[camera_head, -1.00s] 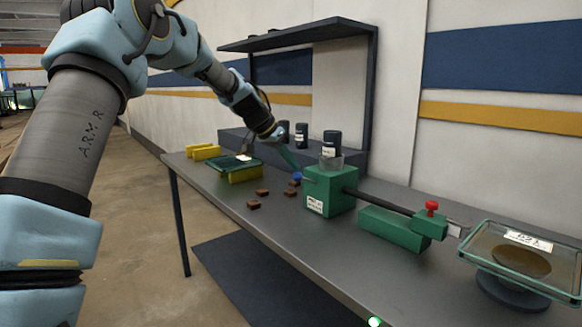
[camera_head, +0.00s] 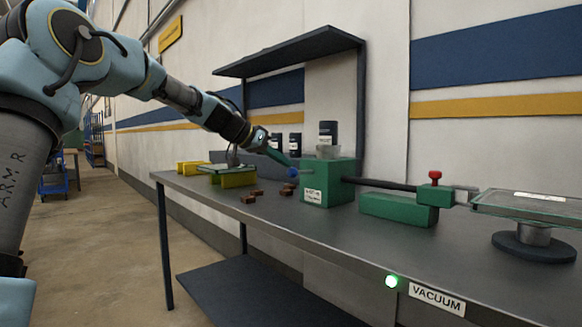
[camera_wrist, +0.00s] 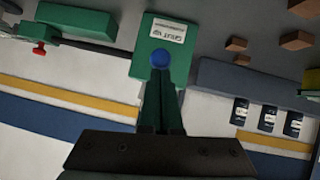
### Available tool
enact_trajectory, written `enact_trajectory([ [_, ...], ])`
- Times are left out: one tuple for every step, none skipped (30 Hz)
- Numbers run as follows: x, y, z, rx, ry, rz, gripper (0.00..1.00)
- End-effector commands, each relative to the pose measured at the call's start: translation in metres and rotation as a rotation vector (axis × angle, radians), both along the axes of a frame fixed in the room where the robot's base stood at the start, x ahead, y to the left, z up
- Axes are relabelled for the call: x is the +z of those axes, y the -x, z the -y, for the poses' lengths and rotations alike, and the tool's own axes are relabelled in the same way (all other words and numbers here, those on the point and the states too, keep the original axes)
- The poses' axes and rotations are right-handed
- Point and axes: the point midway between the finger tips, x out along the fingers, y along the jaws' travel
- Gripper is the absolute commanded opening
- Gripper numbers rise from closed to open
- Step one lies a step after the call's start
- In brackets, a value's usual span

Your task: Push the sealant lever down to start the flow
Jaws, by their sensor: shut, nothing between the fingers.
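A green box (camera_head: 328,184) with a white label stands on the grey bench. A blue round knob (camera_head: 293,172) sits at its left side, and I take it for the sealant lever's end; the lever's shaft is not clear. In the wrist view the blue knob (camera_wrist: 161,57) is just beyond my fingertips, in front of the box (camera_wrist: 150,30). My gripper (camera_head: 288,162) is shut and empty, slanting down from the upper left with its tips at the knob's upper side. I cannot tell whether they touch it. The label's text is too small to read.
A dark rod leads right from the box to a green block (camera_head: 398,208) and a red knob (camera_head: 435,175). A glass-topped stand (camera_head: 532,243) is at the right. Brown pieces (camera_head: 256,195) lie in front. Dark canisters (camera_head: 327,133) stand behind, under a shelf (camera_head: 290,52).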

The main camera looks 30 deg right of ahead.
Motion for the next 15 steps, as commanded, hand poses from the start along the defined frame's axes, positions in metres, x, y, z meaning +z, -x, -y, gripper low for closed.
enact_trajectory([
  [-0.015,-0.001,-0.002,0.002,0.019,0.005,0.0],
  [-0.016,-0.001,-0.002,0.002,0.03,0.007,0.0],
  [-0.018,-0.001,-0.003,0.003,0.046,0.008,0.0],
  [-0.02,-0.001,-0.003,0.003,0.058,0.011,0.0],
  [-0.021,0.0,-0.003,0.001,0.069,0.015,0.0],
  [-0.023,0.0,-0.004,0.002,0.084,0.017,0.0],
  [-0.024,0.0,-0.004,0.002,0.096,0.02,0.0],
  [-0.025,0.0,-0.005,0.002,0.107,0.022,0.0],
  [-0.027,0.0,-0.005,0.002,0.123,0.025,0.0],
  [-0.028,0.0,-0.005,0.003,0.135,0.027,0.0],
  [-0.03,0.0,-0.006,0.002,0.147,0.03,0.0],
  [-0.018,0.001,-0.005,0.0,0.146,0.03,0.0],
  [-0.016,0.001,-0.005,0.001,0.144,0.029,0.0],
  [-0.016,0.001,-0.005,0.001,0.144,0.029,0.0],
  [-0.016,0.001,-0.005,0.0,0.143,0.028,0.0],
])
